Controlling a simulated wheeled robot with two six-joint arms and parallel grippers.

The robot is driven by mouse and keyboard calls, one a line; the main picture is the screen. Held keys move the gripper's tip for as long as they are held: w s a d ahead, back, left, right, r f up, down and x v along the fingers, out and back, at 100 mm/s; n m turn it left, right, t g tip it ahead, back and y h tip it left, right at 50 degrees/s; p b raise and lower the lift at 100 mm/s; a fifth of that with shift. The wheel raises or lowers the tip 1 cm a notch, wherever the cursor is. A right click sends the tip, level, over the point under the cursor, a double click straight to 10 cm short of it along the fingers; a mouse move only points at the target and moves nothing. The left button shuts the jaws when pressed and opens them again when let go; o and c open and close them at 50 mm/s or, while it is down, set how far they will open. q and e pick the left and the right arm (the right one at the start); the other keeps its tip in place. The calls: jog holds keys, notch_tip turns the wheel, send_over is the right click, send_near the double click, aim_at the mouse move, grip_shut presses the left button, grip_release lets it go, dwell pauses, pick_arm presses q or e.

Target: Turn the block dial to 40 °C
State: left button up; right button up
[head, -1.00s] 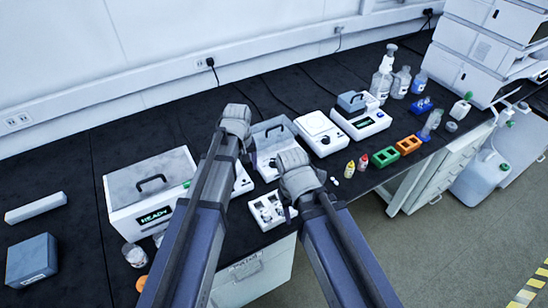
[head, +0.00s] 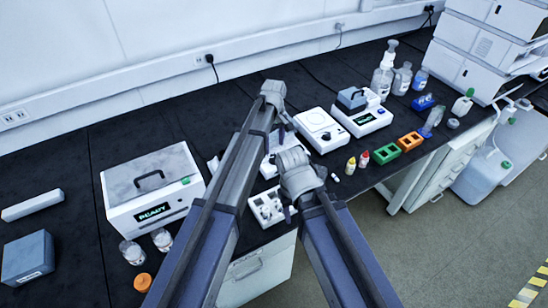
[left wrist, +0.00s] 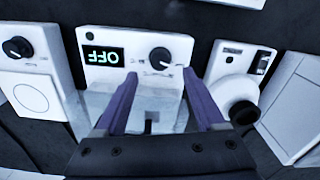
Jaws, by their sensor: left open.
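In the left wrist view, the block (left wrist: 91,35) is a white unit with a lit display (left wrist: 103,55) reading OFF. Its black dial (left wrist: 160,61) sits beside the display, with small markings around it. A clear lid with a dark handle (left wrist: 148,122) lies nearer the camera. My left gripper (left wrist: 156,75) is open, with its purple fingers on either side of the dial and no visible grip on it. In the head view, my left gripper (head: 284,130) is above the block (head: 270,166), which my arm mostly hides. My right gripper (head: 291,211) hangs by a white tray; its jaw opening is unclear.
A white box reading READY (head: 150,195) stands left. A white round-plate unit (head: 320,130) and a unit with a grey block (head: 361,118) stand right. Small bottles (head: 351,164), green (head: 388,155) and orange (head: 409,141) racks and the white tray (head: 257,205) line the front.

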aim_at(274, 157)
pick_arm(q)
notch_tip(274, 157, down, 6)
jog(key=b, duration=0.5)
jog(key=shift+c, duration=0.4)
grip_shut()
